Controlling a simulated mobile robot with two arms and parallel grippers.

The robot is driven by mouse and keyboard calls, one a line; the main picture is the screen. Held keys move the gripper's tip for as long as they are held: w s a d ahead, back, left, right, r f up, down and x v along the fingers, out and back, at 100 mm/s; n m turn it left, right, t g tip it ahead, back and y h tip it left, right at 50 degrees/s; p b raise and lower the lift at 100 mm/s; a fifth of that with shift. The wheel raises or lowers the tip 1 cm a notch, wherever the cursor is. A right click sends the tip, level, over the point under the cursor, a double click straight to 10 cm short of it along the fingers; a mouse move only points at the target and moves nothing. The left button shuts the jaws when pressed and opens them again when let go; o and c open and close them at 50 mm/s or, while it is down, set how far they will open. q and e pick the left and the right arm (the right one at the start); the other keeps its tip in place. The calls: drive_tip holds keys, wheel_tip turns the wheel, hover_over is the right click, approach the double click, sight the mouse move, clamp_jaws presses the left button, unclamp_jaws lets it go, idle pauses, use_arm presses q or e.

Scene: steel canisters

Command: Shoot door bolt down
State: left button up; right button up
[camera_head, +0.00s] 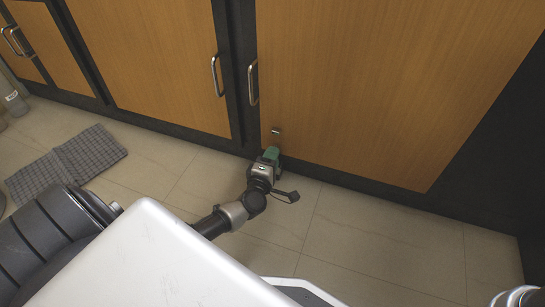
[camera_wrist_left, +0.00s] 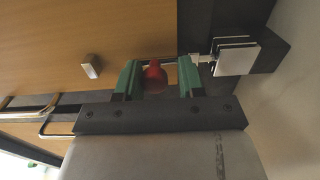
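My left gripper (camera_head: 271,155) is low at the cabinet door (camera_head: 380,90), near its bottom left corner. In the left wrist view its two green fingers (camera_wrist_left: 158,72) are apart, one on each side of a round red knob (camera_wrist_left: 155,79). A gap shows between the knob and the right finger; the left finger is very close to it, and contact cannot be told. A thin metal rod and a square silver bracket (camera_wrist_left: 237,55) show beside the right finger. A small metal block (camera_wrist_left: 92,66) is on the door; it also shows in the head view (camera_head: 276,131). The gripper hides the knob in the head view.
Door handles (camera_head: 253,82) (camera_head: 217,75) stand out from the cabinet doors. A dark plinth (camera_head: 350,182) runs below them. A grey checked mat (camera_head: 68,162) and a bottle (camera_head: 15,103) are on the tiled floor at the left. The floor (camera_head: 375,225) right of my left gripper is clear.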

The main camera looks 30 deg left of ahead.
use_arm(q)
drive_tip(key=p+v, duration=0.4)
drive_tip(key=v, duration=0.6)
drive_tip(key=shift+s+p, duration=0.2)
drive_tip(key=shift+p, duration=0.1)
drive_tip(key=shift+s+d, duration=0.1)
drive_tip(key=shift+d, duration=0.05)
